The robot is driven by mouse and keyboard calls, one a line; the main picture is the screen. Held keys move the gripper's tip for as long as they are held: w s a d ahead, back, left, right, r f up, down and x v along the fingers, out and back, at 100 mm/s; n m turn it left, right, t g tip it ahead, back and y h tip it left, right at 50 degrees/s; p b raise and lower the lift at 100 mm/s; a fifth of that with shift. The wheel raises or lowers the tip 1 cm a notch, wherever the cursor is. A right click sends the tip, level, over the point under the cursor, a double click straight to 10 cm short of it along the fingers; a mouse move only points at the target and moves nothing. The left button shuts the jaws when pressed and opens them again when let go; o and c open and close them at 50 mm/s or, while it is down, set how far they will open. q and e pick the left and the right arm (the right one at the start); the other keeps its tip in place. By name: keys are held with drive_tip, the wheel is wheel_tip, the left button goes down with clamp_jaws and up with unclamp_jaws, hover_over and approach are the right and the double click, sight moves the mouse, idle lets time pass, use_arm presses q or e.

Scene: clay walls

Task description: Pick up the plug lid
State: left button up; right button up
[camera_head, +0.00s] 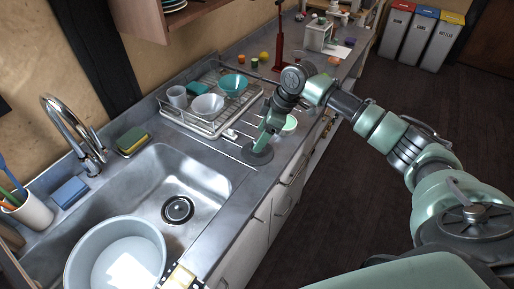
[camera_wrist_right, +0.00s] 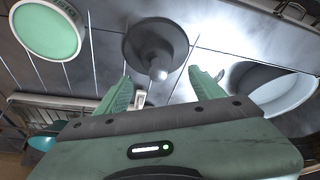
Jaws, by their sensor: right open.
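In the right wrist view the plug lid (camera_wrist_right: 153,38) shows a raised centre with a pale knob, just beyond the fingertips. My right gripper (camera_head: 266,139) is above the lid in the head view, pointing down and hiding part of it. In the right wrist view my right gripper (camera_wrist_right: 162,76) has its green fingers spread apart, with nothing held between them. I cannot tell whether a finger touches the lid. My left gripper is not in view.
A dish rack (camera_head: 205,122) with bowls stands behind the lid. A green-topped round dish (camera_head: 290,122) is close to my right gripper. The sink (camera_head: 205,186) is left of the lid, with a large pale basin (camera_head: 152,236) at the front. A sponge (camera_head: 133,140) lies by the tap.

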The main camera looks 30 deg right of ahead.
sight(253, 158)
drive_tip(key=x, duration=0.3)
drive_tip(key=shift+d+f+p, duration=0.1)
drive_tip(key=shift+d+p, duration=0.15)
drive_tip(key=shift+p, duration=0.1)
drive_tip(key=shift+x, duration=0.9)
drive_tip(key=shift+c, duration=0.3)
clamp_jaws()
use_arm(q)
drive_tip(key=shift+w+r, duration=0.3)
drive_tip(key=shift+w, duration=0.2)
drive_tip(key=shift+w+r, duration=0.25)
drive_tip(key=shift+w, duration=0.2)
